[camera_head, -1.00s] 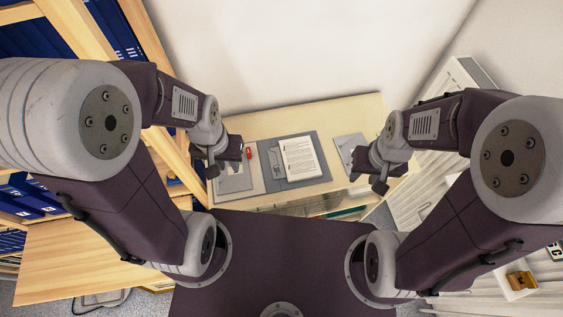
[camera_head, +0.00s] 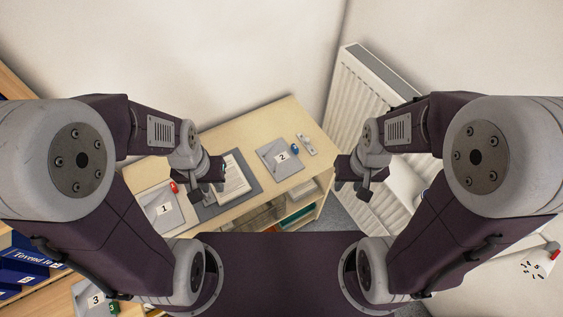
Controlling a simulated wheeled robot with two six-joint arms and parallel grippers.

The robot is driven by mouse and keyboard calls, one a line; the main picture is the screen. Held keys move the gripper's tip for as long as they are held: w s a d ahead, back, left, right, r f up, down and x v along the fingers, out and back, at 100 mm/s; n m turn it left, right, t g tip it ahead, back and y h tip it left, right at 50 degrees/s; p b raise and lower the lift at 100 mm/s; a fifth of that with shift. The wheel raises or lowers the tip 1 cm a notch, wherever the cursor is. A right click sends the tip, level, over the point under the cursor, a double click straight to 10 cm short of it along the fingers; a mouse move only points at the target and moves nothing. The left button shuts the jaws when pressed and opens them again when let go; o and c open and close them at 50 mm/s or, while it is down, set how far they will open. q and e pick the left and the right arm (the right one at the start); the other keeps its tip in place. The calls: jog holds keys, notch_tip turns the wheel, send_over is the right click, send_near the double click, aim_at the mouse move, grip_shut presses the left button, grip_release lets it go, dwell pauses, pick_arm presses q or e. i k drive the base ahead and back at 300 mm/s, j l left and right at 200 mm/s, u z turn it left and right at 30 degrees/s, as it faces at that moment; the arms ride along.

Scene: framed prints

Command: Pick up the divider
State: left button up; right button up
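I cannot tell for sure which thing is the divider. Flat grey sheets marked 1 (camera_head: 171,220) and 2 (camera_head: 267,161) lie on a light wooden desk (camera_head: 235,131). A dark grey folder (camera_head: 262,180) with a printed white page (camera_head: 233,173) lies between them. My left gripper (camera_head: 214,183) is above the folder in the picture and hides part of it. My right gripper (camera_head: 350,186) is off the desk's right side, in front of the radiator. Nothing shows held in either gripper. The fingers are too small and dark to tell open from shut.
A red item (camera_head: 174,187) and a blue item (camera_head: 295,148) lie by the sheets, with a small grey strip (camera_head: 307,145) beyond. A white radiator (camera_head: 350,95) stands right. A sheet marked 3 (camera_head: 86,298) is lower left. Open shelves (camera_head: 300,212) are under the desk.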

aim_at(280, 158)
jog(key=u, duration=1.3)
jog(key=z, duration=1.3)
jog(key=i+l+u, duration=0.15)
jog(key=u, duration=0.35)
jog(key=l+u, duration=0.7)
jog(key=u, duration=0.25)
jog(key=i+l, duration=0.05)
